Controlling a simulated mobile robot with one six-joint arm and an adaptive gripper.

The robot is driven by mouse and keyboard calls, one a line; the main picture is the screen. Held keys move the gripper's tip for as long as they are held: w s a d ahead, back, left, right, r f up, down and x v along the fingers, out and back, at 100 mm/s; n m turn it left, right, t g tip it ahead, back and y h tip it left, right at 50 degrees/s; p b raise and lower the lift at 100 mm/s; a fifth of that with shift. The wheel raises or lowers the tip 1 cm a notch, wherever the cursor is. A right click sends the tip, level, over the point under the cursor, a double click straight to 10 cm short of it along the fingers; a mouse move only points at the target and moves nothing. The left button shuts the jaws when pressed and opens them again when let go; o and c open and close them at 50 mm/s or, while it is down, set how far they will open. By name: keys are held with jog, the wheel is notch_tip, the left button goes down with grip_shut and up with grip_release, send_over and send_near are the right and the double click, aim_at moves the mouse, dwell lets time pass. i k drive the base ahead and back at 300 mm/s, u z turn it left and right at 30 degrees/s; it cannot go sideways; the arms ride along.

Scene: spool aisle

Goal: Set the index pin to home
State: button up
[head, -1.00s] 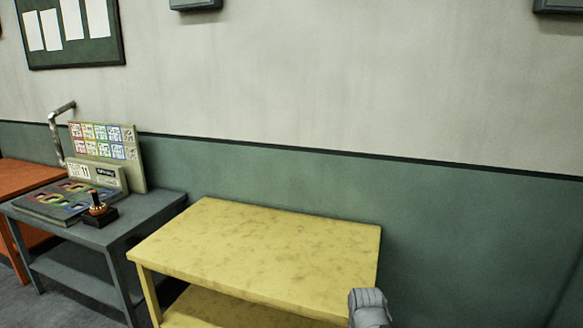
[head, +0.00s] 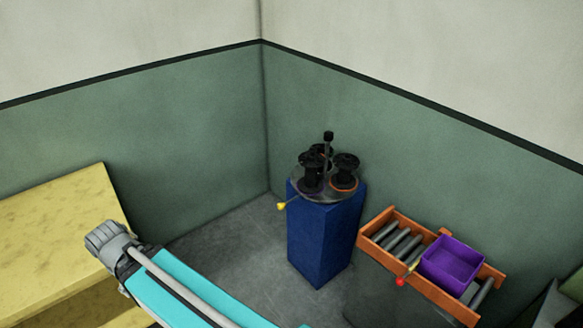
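A round turntable (head: 322,194) with several black spools (head: 345,168) stands on a blue pedestal (head: 318,240) in the corner, in the head view. A dark post (head: 328,140) rises among the spools. A small yellow knob (head: 281,206) sticks out at the turntable's left edge. It may be the index pin, but it is too small to tell its position. A red knob (head: 400,282) shows on the front of the roller stand to the right. My gripper is not clearly in view; only my turquoise arm and its grey joint show at the lower left.
An orange roller stand (head: 377,240) with grey rollers carries a purple bin (head: 455,262), right of the pedestal. A yellow table (head: 50,225) stands at the left wall. Grey floor (head: 225,235) is open between table and pedestal. Green-and-cream walls meet behind.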

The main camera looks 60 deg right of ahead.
aim_at(281, 206)
jog(key=z, duration=1.65)
jog(key=k, duration=0.5)
jog(key=z, duration=0.15)
jog(key=i, duration=0.6)
jog(key=z, duration=0.05)
